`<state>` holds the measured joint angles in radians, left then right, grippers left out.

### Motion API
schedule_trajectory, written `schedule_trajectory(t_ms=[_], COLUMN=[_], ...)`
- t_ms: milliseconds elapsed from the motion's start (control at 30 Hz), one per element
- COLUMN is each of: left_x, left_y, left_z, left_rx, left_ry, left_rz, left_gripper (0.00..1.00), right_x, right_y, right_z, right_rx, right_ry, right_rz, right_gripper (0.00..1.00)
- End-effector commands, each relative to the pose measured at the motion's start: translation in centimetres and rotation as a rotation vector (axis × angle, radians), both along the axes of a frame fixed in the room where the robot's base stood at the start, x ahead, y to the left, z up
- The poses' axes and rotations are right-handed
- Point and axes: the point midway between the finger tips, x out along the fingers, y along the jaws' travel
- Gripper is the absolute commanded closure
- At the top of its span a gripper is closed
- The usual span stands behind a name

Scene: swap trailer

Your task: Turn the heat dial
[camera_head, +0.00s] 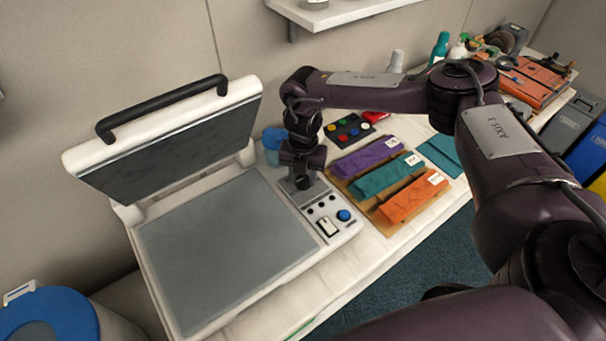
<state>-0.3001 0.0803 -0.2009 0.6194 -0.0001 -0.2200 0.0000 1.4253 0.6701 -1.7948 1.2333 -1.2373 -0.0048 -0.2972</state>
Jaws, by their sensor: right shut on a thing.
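A heat press with a flat grey lower plate (225,250) stands on the table with its lid (175,140) raised. Its control panel (322,200) runs along the right side and has a blue button (344,215), a light rocker switch (327,227) and small dark knobs. My right gripper (303,180) points down at the far part of this panel and is shut on the black heat dial there. The gripper hides most of the dial, so its setting cannot be read. My left gripper is not in view.
A board (372,200) with purple, teal and orange folded cloths lies right of the press. A paint palette (349,130) and a blue cup (273,140) stand behind. A blue-lidded bin (45,315) is at the lower left; a shelf (340,12) hangs above.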

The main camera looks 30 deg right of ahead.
Motion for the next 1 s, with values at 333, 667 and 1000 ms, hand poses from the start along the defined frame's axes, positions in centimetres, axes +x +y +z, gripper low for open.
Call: schedule_trajectory(t_ms=[333, 667, 1000], left_x=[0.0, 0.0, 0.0], left_y=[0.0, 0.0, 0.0], left_z=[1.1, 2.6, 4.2], left_rx=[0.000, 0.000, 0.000], left_ry=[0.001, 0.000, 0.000], left_rz=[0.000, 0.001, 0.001], left_gripper=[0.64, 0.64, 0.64], right_x=[0.0, 0.0, 0.0], right_y=[0.0, -0.1, 0.0], right_z=[0.1, 0.2, 0.3], right_rx=[0.000, -0.001, 0.000], right_ry=[0.001, 0.001, -0.001], right_rz=[-0.250, -0.562, -0.830], right_gripper=[0.86, 0.86, 0.86])
